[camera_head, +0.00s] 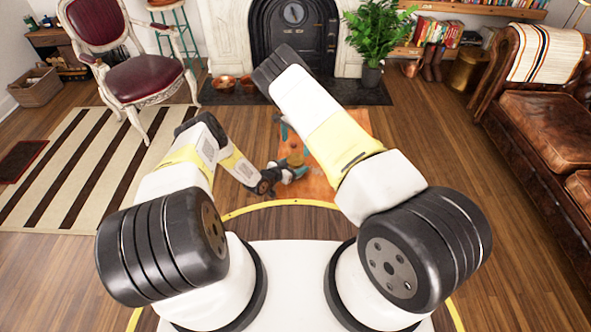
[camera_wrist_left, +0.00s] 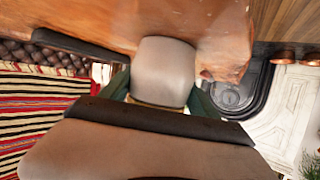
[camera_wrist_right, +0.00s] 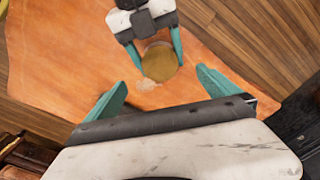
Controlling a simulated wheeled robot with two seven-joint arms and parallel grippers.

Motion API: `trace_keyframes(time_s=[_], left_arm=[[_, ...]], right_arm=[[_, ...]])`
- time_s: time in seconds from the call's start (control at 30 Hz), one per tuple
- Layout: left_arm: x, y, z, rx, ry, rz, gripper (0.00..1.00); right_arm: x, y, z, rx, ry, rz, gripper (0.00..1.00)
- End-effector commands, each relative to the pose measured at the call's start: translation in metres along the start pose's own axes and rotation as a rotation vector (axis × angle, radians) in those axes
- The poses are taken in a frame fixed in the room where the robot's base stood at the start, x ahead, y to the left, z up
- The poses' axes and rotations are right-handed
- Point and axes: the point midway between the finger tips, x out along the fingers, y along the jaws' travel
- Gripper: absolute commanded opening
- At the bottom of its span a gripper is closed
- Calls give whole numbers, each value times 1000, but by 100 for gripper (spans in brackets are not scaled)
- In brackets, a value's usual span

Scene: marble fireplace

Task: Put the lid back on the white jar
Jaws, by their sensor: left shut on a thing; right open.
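The white jar (camera_wrist_left: 165,72) shows pale grey in the left wrist view, between the fingers of my left gripper (camera_wrist_left: 157,98). This gripper is shut on it, and it also shows in the right wrist view (camera_wrist_right: 153,55). A golden-brown round disc (camera_wrist_right: 160,62) between those fingers looks like the lid at the jar's top. I cannot tell how it is seated. No other lid shows. My right gripper (camera_wrist_right: 163,92) is open and empty, a short way from the disc. In the head view the right forearm hides part of this area.
An orange-brown table top (camera_head: 318,187) lies under both grippers; pale patches mark it. A wooden floor (camera_head: 440,200) surrounds it. A fireplace (camera_head: 293,40) and plant (camera_head: 373,40) stand behind, an armchair (camera_head: 145,78) left and a leather sofa (camera_head: 545,115) right.

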Motion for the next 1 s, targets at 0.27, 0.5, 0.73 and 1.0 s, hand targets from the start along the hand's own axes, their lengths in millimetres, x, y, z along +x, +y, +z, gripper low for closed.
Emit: trace_keyframes(time_s=[0.27, 0.5, 0.73, 1.0], left_arm=[[0, 0, 0, 0, 1, -1, 0], [0, 0, 0, 0, 1, 0, 0], [0, 0, 0, 0, 1, 0, 0], [0, 0, 0, 0, 1, 0, 95]], right_arm=[[-60, -1, 0, 0, -1, -3, 100], [-85, 0, 0, 0, 0, 0, 100], [-87, 0, 0, 0, -1, 1, 100], [-87, 0, 0, 0, 0, 1, 100]])
